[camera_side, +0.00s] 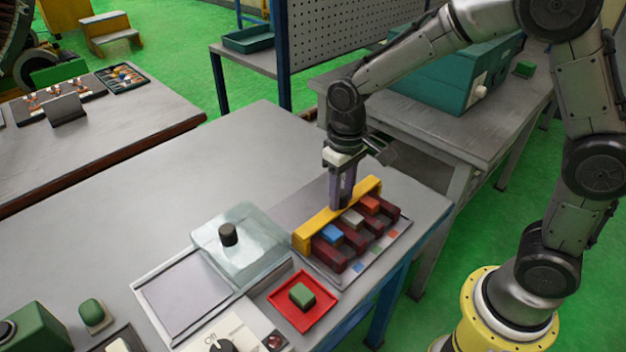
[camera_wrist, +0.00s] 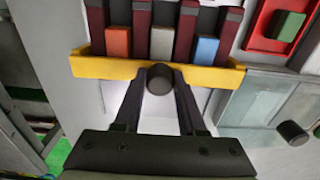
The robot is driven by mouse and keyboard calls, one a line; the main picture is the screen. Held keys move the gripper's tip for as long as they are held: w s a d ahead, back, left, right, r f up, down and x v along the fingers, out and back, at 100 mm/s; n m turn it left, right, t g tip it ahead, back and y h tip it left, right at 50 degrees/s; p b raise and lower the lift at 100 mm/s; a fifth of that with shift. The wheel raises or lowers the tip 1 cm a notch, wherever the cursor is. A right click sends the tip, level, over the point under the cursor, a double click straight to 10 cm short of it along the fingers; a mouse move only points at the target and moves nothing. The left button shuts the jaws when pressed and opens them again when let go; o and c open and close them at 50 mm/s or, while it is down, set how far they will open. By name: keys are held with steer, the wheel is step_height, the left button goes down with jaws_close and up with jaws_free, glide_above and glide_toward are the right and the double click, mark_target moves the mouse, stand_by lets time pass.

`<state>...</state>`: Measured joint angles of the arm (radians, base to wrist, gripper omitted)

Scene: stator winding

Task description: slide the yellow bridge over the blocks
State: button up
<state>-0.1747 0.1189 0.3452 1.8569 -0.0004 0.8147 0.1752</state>
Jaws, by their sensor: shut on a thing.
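The yellow bridge (camera_side: 318,224) lies across the back ends of several dark red rails (camera_side: 329,258); it also shows in the wrist view (camera_wrist: 105,68). An orange-red block (camera_side: 370,204), a grey block (camera_side: 353,218) and a blue block (camera_side: 332,234) sit between the rails. In the wrist view, the orange-red block (camera_wrist: 117,42), grey block (camera_wrist: 161,43) and blue block (camera_wrist: 206,49) lie just beyond the bridge. My gripper (camera_side: 342,204) points down at the bridge's middle. In the wrist view my gripper (camera_wrist: 160,80) is shut on the bridge's dark round knob. The bridge's underside is hidden.
A red tray (camera_side: 279,297) holds a green block (camera_side: 301,294) in front of the rails. A clear lidded box (camera_side: 240,254) with a black knob (camera_side: 228,234) stands left of the bridge. Coloured squares (camera_side: 374,252) mark the rail plate's front edge.

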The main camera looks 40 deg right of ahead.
steer(key=shift+s+f, duration=0.2)
steer(key=shift+s, duration=0.65)
steer(key=shift+s+f, duration=0.15)
steer(key=shift+s, duration=0.65)
steer(key=o, duration=0.8)
steer(key=shift+o, duration=0.7)
steer(key=shift+r, duration=0.15)
steer(key=shift+w+r, duration=0.15)
steer(key=shift+r, duration=2.95)
step_height(320, 180, up, 5)
steer(key=t, duration=0.2)
glide_above(353, 217)
steer(key=s+d, duration=0.1)
steer(key=d, duration=0.1)
steer(key=s+d+r+m+t, duration=0.1)
steer(key=s+d+r+t, duration=0.1)
steer(key=s+r, duration=0.25)
steer(key=s+d+f+n+t, duration=0.1)
steer(key=s+d+f, duration=0.1)
steer(key=s, duration=0.8)
steer(key=shift+s+d+t, duration=0.2)
steer(key=shift+s+t, duration=0.05)
steer(key=shift+t, duration=0.05)
